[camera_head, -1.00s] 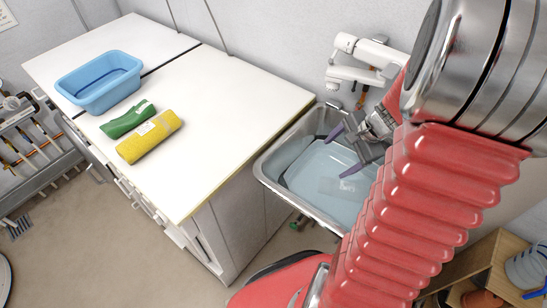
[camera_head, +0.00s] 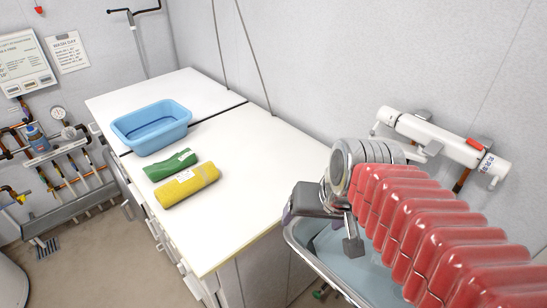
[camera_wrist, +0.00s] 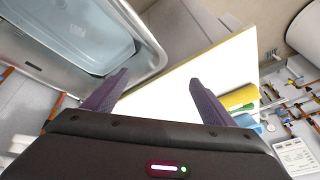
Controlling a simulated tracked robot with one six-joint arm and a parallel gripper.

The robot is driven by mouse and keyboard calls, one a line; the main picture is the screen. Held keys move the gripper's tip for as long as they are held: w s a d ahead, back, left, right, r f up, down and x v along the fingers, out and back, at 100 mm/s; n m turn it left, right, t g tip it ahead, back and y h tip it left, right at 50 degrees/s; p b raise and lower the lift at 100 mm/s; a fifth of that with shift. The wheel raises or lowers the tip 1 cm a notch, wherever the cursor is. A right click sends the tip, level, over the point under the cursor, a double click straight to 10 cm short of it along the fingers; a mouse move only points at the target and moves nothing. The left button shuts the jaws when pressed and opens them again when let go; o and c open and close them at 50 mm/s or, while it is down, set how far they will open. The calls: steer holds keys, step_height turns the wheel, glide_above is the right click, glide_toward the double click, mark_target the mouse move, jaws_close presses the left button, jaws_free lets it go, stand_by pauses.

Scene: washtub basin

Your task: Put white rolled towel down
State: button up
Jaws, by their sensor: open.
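I see no white rolled towel in any view. My gripper (camera_wrist: 158,78) is open in the wrist view, with two purple fingers apart and nothing between them. In the head view its dark body shows above the near edge of the sink basin (camera_head: 297,240), beside the white counter (camera_head: 262,145); its fingers are mostly hidden there. A yellow rolled towel (camera_head: 187,186) with a label and a green rolled towel (camera_head: 170,165) lie side by side on the counter. The yellow towel also shows in the wrist view (camera_wrist: 240,97). The basin's inside is partly hidden by my arm.
A blue tub (camera_head: 150,128) stands on the counter's far part. The counter's near part is bare. A white wall fixture (camera_head: 440,137) juts out above the basin. Pipes and a rack (camera_head: 75,190) are at the left wall.

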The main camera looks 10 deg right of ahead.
steer(key=s+a+r+n, duration=0.1)
steer(key=s+a+r+n+t, duration=0.1)
steer(key=s+n, duration=0.1)
steer(key=shift+s+a+r, duration=0.15)
steer(key=shift+a+r, duration=0.15)
steer(key=shift+a, duration=0.1)
